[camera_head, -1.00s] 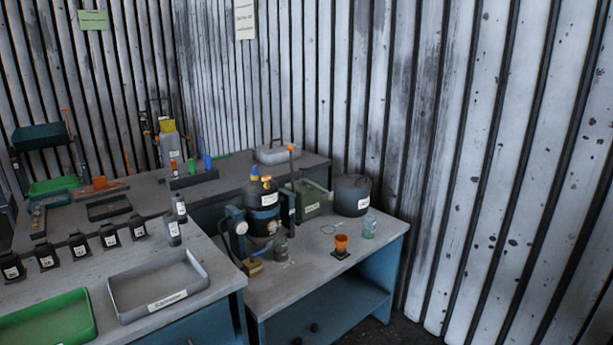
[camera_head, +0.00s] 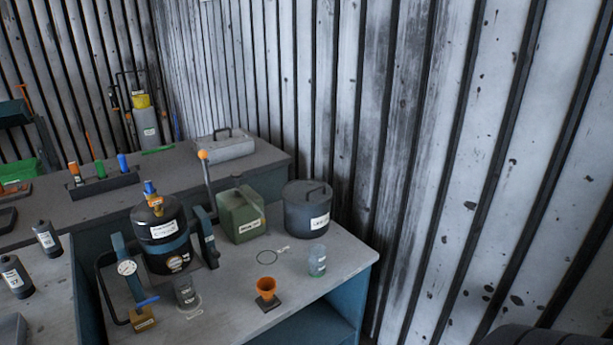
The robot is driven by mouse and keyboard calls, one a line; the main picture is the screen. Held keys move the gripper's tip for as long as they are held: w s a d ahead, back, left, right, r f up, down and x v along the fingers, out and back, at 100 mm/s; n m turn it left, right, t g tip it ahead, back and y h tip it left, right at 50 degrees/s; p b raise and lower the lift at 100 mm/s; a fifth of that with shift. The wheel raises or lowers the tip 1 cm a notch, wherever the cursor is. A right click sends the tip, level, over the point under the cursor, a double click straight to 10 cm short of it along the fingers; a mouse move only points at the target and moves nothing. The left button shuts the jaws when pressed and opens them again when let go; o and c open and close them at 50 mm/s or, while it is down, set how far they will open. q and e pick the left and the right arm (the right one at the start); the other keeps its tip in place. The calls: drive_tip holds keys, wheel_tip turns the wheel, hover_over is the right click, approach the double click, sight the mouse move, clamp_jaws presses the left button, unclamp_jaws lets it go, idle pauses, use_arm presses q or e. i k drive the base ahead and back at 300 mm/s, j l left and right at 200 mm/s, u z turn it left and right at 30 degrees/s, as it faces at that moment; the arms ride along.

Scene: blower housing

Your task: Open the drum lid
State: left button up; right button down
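A dark grey drum (camera_head: 304,218) with a white label stands upright at the back right of the bench. Its lid (camera_head: 308,190) sits on top, shut, with a handle across it. The label is too small to read surely. The inside of the drum is hidden. Neither of my grippers is in view, and nothing touches the drum lid.
Left of the drum stand a green can (camera_head: 240,216), an orange-tipped lever (camera_head: 207,178) and a black canister (camera_head: 162,238) in a blue frame. In front are a clear jar (camera_head: 317,262) and an orange funnel (camera_head: 266,287). The corrugated wall is close behind.

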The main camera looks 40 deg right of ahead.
sight(301, 193)
drive_tip(key=i+l, duration=0.1)
drive_tip(key=l, duration=0.3)
drive_tip(key=i+l, duration=0.1)
drive_tip(key=l, duration=0.25)
drive_tip(key=i+l, duration=0.1)
drive_tip(key=l, duration=0.3)
drive_tip(key=i+l, duration=0.1)
drive_tip(key=l, duration=0.3)
